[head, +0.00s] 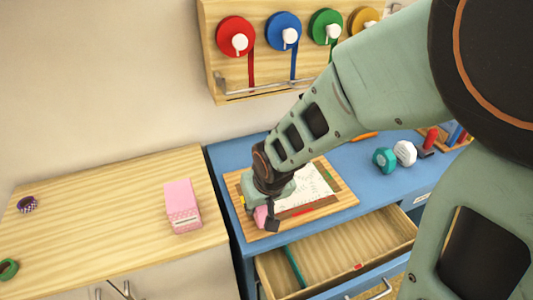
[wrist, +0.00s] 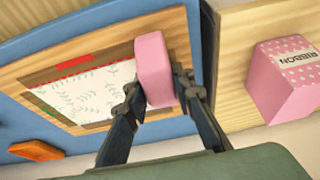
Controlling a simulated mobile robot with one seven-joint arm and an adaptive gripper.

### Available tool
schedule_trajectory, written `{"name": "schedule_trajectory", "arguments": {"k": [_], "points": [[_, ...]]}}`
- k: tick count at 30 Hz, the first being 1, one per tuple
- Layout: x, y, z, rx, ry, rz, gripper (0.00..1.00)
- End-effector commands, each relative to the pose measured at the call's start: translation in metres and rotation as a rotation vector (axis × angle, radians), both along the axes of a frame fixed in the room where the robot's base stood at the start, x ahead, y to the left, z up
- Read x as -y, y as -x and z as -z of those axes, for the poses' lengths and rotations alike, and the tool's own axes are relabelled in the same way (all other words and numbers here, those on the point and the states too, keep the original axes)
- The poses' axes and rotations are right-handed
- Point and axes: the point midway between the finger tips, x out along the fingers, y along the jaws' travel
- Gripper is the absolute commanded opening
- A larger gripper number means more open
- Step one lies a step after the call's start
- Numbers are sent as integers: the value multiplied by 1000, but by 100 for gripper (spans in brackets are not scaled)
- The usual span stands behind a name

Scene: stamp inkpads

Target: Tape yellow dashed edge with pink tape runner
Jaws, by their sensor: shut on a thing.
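My gripper (head: 268,207) is shut on the pink tape runner (head: 260,216), a rounded pink block. In the wrist view, my gripper (wrist: 158,88) has one finger on each side of the tape runner (wrist: 153,62). The tape runner is over the left part of the wooden board (head: 342,199). I cannot tell if it touches the board. White leaf-patterned paper (head: 316,180) lies on the board, with a red strip (head: 297,212) along its near side. A small yellow mark (head: 242,199) shows left of my gripper. The yellow dashed edge is not clearly visible.
A pink ribbon box (head: 182,206) stands on the wooden counter (head: 110,225) to the left. An open drawer (head: 335,256) juts out below the blue desk (head: 228,153). Teal and white rounded items (head: 394,157) stand right of the board. Tape reels (head: 284,32) hang on the wall.

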Motion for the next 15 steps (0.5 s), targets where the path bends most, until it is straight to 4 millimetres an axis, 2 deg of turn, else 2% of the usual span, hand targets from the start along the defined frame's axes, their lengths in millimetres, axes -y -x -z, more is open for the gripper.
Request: {"name": "schedule_trajectory", "arguments": {"k": [1, 15], "points": [[0, -1, -11, 2, -1, 0, 3], [0, -1, -56, 3, -1, 0, 3]]}}
